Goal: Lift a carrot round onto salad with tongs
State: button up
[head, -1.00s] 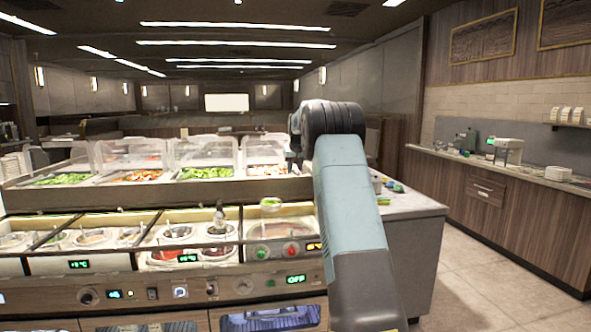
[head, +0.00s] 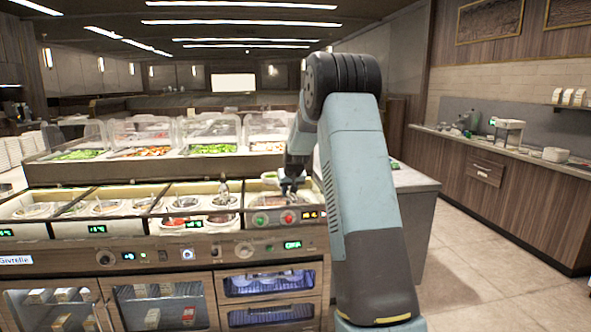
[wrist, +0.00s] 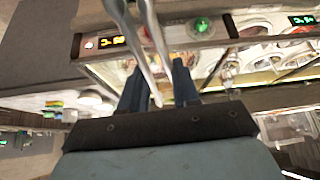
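In the wrist view, metal tongs (wrist: 151,38) lie between the two blue fingers of my gripper (wrist: 158,85). Their two silver arms run apart toward the top edge and meet near the palm. The fingers appear shut on the tongs. In the head view my gripper (head: 291,186) hangs over the right end of the counter, partly hidden by my arm; the tongs cannot be made out there. Green salad (head: 213,149) and an orange-red food (head: 146,152) lie in raised bins behind. I cannot tell which pieces are carrot rounds.
Round sauce wells (head: 182,204) with utensils line the front counter (head: 150,252). Clear guards (head: 141,130) stand over the raised bins. A grey-topped side counter (head: 412,180) stands right of my arm. Open floor (head: 470,240) lies further right, before a wooden wall counter (head: 505,185).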

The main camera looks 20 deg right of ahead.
jog(key=s+a+f, duration=0.6)
jog(key=f, duration=0.3)
jog(key=s+a+f+n, duration=0.1)
jog(key=s+a+f, duration=0.6)
jog(key=f, duration=0.3)
jog(key=s+a+f+n+y, duration=0.1)
jog(key=s+a+f, duration=0.5)
jog(key=f, duration=0.3)
jog(key=shift+s+a+f, duration=0.2)
jog(key=shift+a+f, duration=0.05)
jog(key=shift+s, duration=0.1)
